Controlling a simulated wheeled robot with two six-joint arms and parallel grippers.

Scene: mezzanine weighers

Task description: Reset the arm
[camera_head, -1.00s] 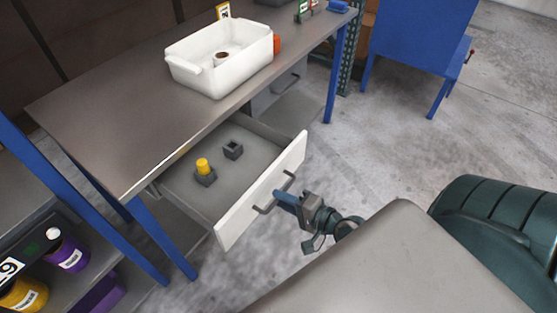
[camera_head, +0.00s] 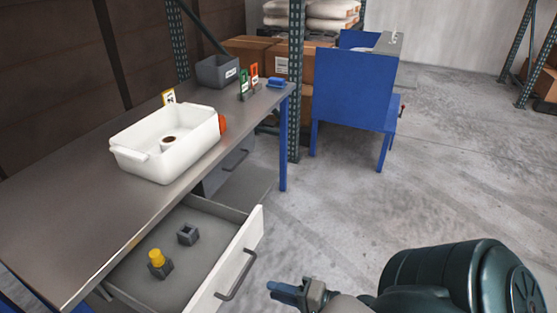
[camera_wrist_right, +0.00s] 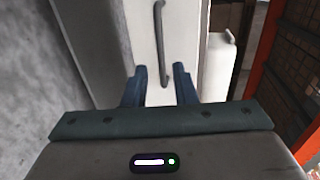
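My right gripper (camera_head: 290,292) shows at the bottom of the head view, to the right of the open drawer (camera_head: 243,262) and apart from its handle. In the right wrist view its two blue fingers (camera_wrist_right: 160,86) stand apart with nothing between them, so it is open. The drawer handle (camera_wrist_right: 160,40) lies beyond the fingertips in that view. My left gripper is not in view.
The pulled-out drawer holds a yellow-topped grey block (camera_head: 158,265) and an empty square grey holder (camera_head: 188,235). A white bin (camera_head: 165,150) stands on the workbench (camera_head: 70,215). Open floor (camera_head: 345,220) lies to the right.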

